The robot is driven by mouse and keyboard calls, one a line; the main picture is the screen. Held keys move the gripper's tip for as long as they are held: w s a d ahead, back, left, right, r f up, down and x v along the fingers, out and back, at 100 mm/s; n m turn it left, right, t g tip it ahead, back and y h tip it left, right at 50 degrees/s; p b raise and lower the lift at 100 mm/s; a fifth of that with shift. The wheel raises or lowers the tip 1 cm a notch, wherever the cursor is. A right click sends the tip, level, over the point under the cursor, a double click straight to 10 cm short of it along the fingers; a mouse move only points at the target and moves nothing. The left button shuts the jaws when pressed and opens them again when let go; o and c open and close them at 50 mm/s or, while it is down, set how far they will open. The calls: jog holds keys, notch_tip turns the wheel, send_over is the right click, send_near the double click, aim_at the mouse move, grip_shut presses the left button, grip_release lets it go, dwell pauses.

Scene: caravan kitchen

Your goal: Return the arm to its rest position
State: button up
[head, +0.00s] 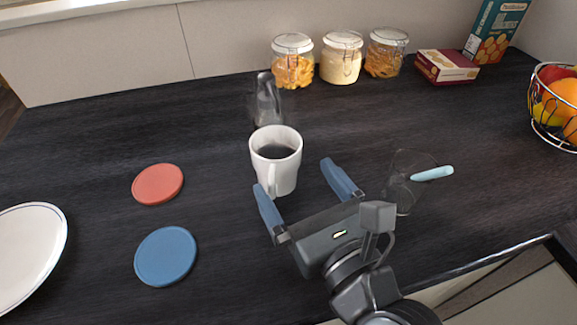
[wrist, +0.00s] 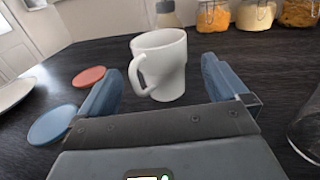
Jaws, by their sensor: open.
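My gripper (head: 298,180) is open, its two blue fingers spread apart, low over the dark counter. It also shows in the wrist view (wrist: 160,88). A white mug (head: 276,160) with dark liquid stands upright just beyond the fingertips, its handle facing my gripper. In the wrist view the mug (wrist: 162,62) stands ahead, between the lines of the fingers. The gap between the fingers is empty. Whether a fingertip touches the mug cannot be told.
A red coaster (head: 158,184), a blue coaster (head: 166,256) and a white plate (head: 30,250) lie left. A clear glass (head: 400,185) with a light-blue-handled utensil (head: 432,174) is right. Behind are a glass bottle (head: 267,102), jars (head: 341,58), boxes (head: 446,66) and a fruit basket (head: 545,110).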

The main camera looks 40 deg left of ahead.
jog(key=shift+v, duration=0.8)
